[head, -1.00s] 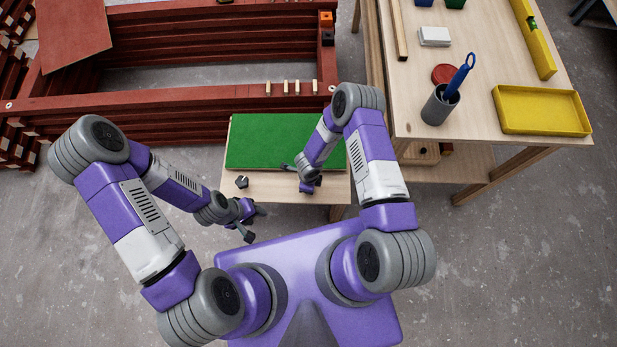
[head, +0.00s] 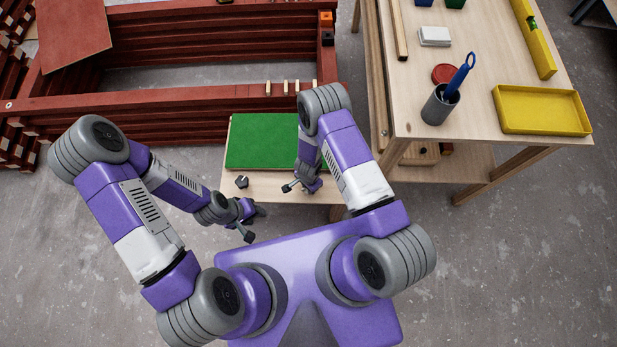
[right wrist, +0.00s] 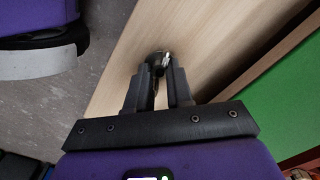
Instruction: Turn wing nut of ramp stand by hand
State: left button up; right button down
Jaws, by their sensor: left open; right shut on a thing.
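The ramp stand (head: 262,187) is a low pale wooden stand with a green panel (head: 262,143) on top. My right gripper (head: 291,187) is over its near wooden strip. In the right wrist view, the right gripper (right wrist: 166,92) is shut on a small dark piece with a shiny metal part, seemingly the wing nut (right wrist: 157,60), against the pale wood. The fingers hide part of it, and the head view does not show it clearly. My left gripper (head: 256,222) is open and empty, in front of the stand's near left corner.
A small dark piece (head: 241,182) sits on the stand's near left part. Red battens (head: 180,105) are stacked behind. The workbench (head: 480,110) at right carries a grey cup (head: 438,106) and a yellow tray (head: 541,112). Grey floor is clear at left.

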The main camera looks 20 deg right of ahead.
jog(key=n, duration=0.5)
jog(key=shift+n+b, duration=0.3)
jog(key=shift+b, duration=0.05)
dwell(0.4)
jog(key=c, duration=1)
grip_release()
notch_tip(320, 180, up, 8)
jog(key=p, duration=0.3)
jog(key=shift+f, duration=0.2)
